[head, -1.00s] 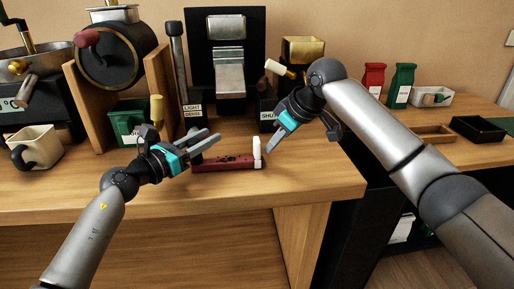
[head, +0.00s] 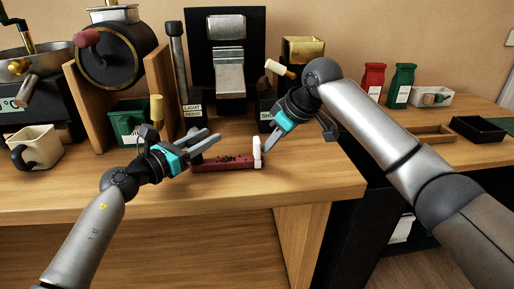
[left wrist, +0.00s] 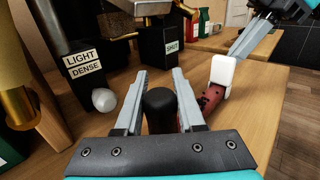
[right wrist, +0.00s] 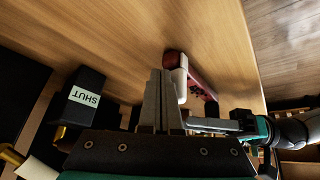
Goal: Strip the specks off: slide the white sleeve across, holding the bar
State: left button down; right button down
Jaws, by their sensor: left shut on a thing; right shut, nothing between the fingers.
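The dark red bar (head: 222,163) lies on the wooden counter with dark specks along its top. The white sleeve (head: 257,152) stands around the bar near its right end; it also shows in the left wrist view (left wrist: 222,76) and the right wrist view (right wrist: 178,84). My left gripper (head: 212,139) is shut on the black post (left wrist: 159,109) at the bar's left end. My right gripper (head: 268,146) is shut and empty, just right of the sleeve. In the right wrist view its closed fingers (right wrist: 158,98) are close beside the sleeve; I cannot tell if they touch.
Behind the bar stands a black machine with a metal chute (head: 229,75) and labelled black blocks. A green bin (head: 128,118) and a white mug (head: 38,148) are to the left.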

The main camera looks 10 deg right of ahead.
aim_at(246, 159)
pick_arm(q)
jog(key=shift+f, duration=0.3)
pick_arm(e)
jog(key=shift+a, duration=3.05)
jog(key=shift+d+r, duration=0.1)
jog(key=shift+d, duration=0.05)
jog(key=shift+r, duration=1.65)
jog(key=r, duration=0.1)
jog(key=d+r, duration=0.1)
jog(key=r, duration=0.1)
jog(key=shift+r, duration=0.25)
pick_arm(q)
jog(key=shift+c, duration=2.2)
grip_release()
jog(key=shift+r, duration=0.25)
jog(key=shift+o, duration=0.3)
